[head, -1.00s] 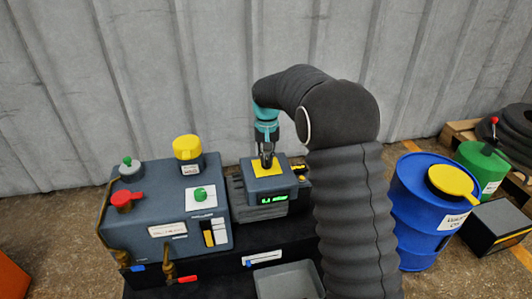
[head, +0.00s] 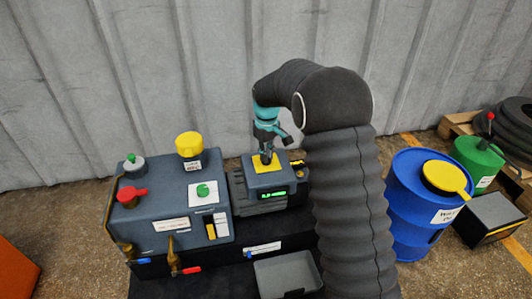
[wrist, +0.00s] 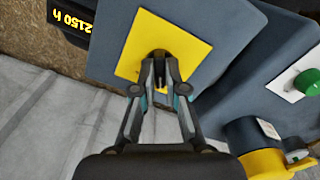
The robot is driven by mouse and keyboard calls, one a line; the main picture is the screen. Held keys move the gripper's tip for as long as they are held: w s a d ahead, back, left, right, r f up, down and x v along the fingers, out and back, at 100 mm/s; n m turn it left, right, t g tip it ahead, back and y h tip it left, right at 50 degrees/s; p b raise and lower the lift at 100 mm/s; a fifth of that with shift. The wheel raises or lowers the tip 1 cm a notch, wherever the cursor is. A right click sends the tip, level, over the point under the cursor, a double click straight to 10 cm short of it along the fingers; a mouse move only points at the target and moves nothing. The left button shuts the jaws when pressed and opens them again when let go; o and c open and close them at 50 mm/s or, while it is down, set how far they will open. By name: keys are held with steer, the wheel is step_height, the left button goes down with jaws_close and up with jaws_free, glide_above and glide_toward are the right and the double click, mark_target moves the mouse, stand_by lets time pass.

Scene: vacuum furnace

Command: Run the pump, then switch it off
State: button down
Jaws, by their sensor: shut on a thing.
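The dark pump box (head: 285,178) has a yellow plate (head: 259,168) on top and a lit green display (head: 272,194) on its front, too small to read. My gripper (head: 266,158) points down onto the yellow plate, which also shows in the wrist view (wrist: 190,42). Its fingertips (wrist: 160,62) are closed together on a small dark switch or knob in the middle of the plate. The fingers hide most of that part, so its exact position cannot be told.
Left of the pump box stands a grey-blue cabinet (head: 150,205) with a green button (head: 203,190), a red handle (head: 131,194) and a yellow cap (head: 189,144). A grey tray (head: 288,275) lies in front. A blue drum (head: 412,215) stands to the right.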

stand_by(0.5)
steer(key=c, duration=1.2)
jaws_free()
steer(key=shift+a, duration=0.1)
step_height(320, 180, up, 12)
steer(key=shift+w, duration=0.1)
